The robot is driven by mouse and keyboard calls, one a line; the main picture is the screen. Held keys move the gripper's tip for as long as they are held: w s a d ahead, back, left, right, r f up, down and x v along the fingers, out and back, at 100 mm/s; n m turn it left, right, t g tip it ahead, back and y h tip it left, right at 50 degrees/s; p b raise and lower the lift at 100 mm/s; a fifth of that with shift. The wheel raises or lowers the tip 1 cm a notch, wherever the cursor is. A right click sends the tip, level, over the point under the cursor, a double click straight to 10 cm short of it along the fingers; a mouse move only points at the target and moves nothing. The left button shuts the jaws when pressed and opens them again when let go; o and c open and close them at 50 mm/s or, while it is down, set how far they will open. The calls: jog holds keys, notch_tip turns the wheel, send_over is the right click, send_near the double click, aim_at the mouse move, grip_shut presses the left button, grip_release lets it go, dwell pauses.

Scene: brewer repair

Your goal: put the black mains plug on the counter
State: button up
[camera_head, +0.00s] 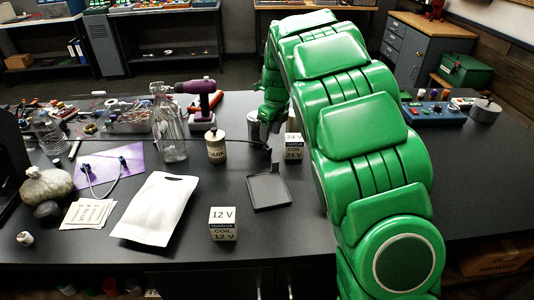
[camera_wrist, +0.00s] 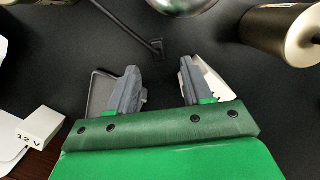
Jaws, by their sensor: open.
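The black mains plug (camera_wrist: 157,46) is at the end of a thin black cord in the wrist view. It appears to lie on the dark counter (camera_head: 285,225), just beyond my fingertips and roughly centred between them. My gripper (camera_wrist: 159,68) is open, with nothing between its fingers. In the head view my gripper (camera_head: 270,132) reaches down over the counter, behind the grey tray. The plug is small and dark there, and partly lost against my gripper and the counter.
A grey tray (camera_head: 268,188) and a 24 V coil box (camera_head: 293,147) stand close to my gripper. A cream jar (camera_head: 216,147), a glass bottle (camera_head: 170,130) and a purple drill (camera_head: 200,100) stand left.

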aim_at(267, 147)
jog(key=shift+w+a+f, duration=0.1)
jog(key=shift+a+f, duration=0.1)
jog(key=shift+f, duration=1.15)
jog(key=shift+w+a+f, duration=0.1)
jog(key=shift+a+f, duration=0.05)
jog(key=shift+f, duration=1.15)
jog(key=shift+w+a+f, duration=0.1)
jog(key=shift+a+f, duration=0.1)
jog(key=shift+f, duration=1.15)
grip_shut()
jog(key=shift+r, duration=0.1)
notch_tip(267, 147, up, 3)
jog(key=shift+r, duration=0.15)
jog(key=s+d+r, duration=0.1)
jog(key=s+r, duration=0.8)
jog(key=s, duration=0.5)
jog(key=shift+d+r, duration=0.3)
jog(key=shift+d, duration=0.1)
